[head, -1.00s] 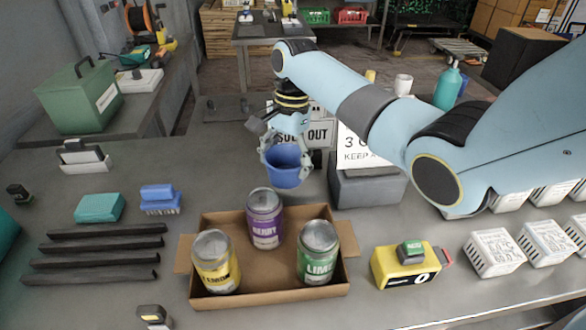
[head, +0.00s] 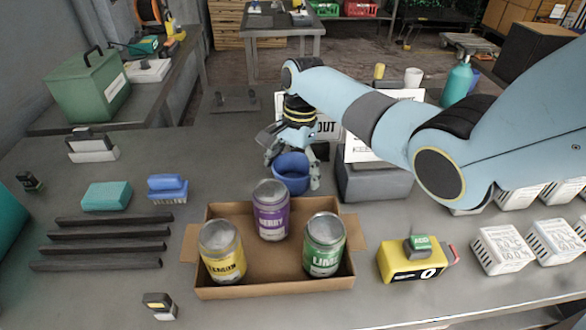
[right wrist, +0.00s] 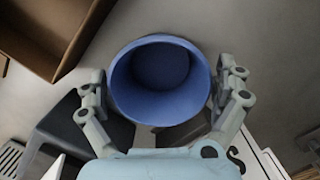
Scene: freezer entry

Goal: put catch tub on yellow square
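The catch tub (head: 291,174) is a blue, open-topped, empty round tub behind the open carton in the head view. My right gripper (head: 294,168) has a finger on each side of it and appears shut on it. In the right wrist view the tub (right wrist: 160,85) sits mouth toward the camera between the two fingers of the right gripper (right wrist: 165,82). Whether its base touches the table is not clear. The yellow square does not show in either view; the tub, arm or carton may hide it. My left gripper is not in view.
A cardboard carton (head: 347,256) with lemon, berry and lime cans stands in front of the tub. A grey block (head: 372,184) with a sign is just right of the tub. A yellow device (head: 400,265) and white boxes lie further right.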

